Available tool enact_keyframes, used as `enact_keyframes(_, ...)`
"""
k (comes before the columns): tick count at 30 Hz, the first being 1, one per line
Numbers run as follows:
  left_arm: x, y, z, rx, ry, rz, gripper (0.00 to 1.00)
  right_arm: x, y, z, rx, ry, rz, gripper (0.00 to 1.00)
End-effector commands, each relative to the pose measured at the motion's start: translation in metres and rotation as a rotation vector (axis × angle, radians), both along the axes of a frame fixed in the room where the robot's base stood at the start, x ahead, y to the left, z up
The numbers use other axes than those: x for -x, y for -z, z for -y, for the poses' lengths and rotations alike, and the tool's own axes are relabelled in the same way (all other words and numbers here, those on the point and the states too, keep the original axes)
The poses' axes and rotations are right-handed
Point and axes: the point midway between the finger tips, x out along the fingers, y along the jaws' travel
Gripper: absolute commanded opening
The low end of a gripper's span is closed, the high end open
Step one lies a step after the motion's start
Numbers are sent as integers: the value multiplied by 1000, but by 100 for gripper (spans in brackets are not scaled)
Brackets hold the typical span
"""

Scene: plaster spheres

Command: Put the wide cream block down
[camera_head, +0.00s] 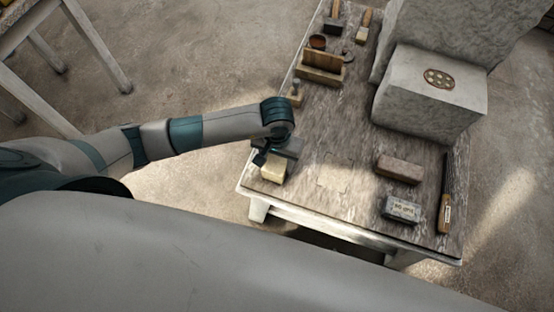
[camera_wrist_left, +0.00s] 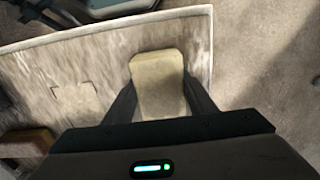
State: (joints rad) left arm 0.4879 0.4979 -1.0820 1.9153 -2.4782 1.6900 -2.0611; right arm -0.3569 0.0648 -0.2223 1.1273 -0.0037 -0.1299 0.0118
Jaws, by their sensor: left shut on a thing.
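The wide cream block (camera_head: 273,168) is at the near left corner of the worn wooden table (camera_head: 330,130), under my left gripper (camera_head: 268,156). In the left wrist view the cream block (camera_wrist_left: 158,84) sits between the two dark fingers of my left gripper (camera_wrist_left: 160,100), which is shut on it. The table top lies behind and beside the block in that view. I cannot tell whether the block's underside touches the table. My right gripper is in neither view.
A brown block (camera_head: 399,168), a grey labelled block (camera_head: 401,209) and a long dark tool with a wooden handle (camera_head: 446,200) lie at right. A large stone block (camera_head: 430,95) stands behind them. Wooden tools and a holder (camera_head: 320,68) stand at the far left. The table's near middle is clear.

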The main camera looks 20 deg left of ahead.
Motion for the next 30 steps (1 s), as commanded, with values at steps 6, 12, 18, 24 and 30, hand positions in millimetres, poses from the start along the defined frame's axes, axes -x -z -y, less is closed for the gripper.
enact_keyframes(6, -1, -1, 1, 2, 0, 3, 1, -4, -1, -3, -4, 0, 6, 31)
enact_keyframes(12, -1, 1, 0, 1, 1, 3, 1, -9, 0, -3, -2, 0, 3, 31)
enact_keyframes(18, 0, 2, 0, 0, 0, 1, 69, -11, -2, -3, 0, 2, -3, 31)
enact_keyframes(24, 0, 2, 0, 0, 0, 1, 69, -7, -2, -3, -1, 2, -4, 31)
enact_keyframes(30, 0, 0, 0, 1, 0, 1, 69, 1, -2, -2, -1, 2, -6, 31)
